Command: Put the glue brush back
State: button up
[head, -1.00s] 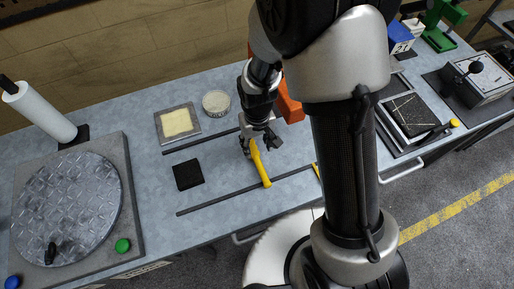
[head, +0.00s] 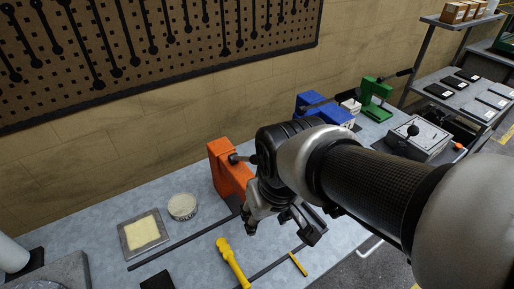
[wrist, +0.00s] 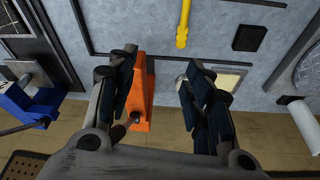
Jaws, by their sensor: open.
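A yellow-handled tool (head: 231,261) lies on the grey-blue bench top. It may be the glue brush, but I cannot see bristles. In the wrist view the yellow tool (wrist: 184,24) is at the top, beyond my fingertips. My gripper (head: 282,228) is open and empty, to the right of the yellow tool and apart from it. In the wrist view my gripper (wrist: 160,62) has its fingers spread wide, with nothing between them held. A round tub with pale contents (head: 182,206) stands at the back of the bench, partly hidden by a finger in the wrist view.
An orange block (head: 231,172) stands close behind my gripper. A square tray with a cream pad (head: 142,232) and a black square pad (head: 158,281) lie to the left. Dark strips cross the bench. Blue (head: 325,108) and green (head: 375,98) equipment stands at the right.

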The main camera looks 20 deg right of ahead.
jog(key=s+d+r+m+t, duration=0.1)
jog(key=s+d+r, duration=0.1)
jog(key=s+r, duration=0.2)
jog(key=s, duration=0.3)
jog(key=shift+s+d, duration=0.2)
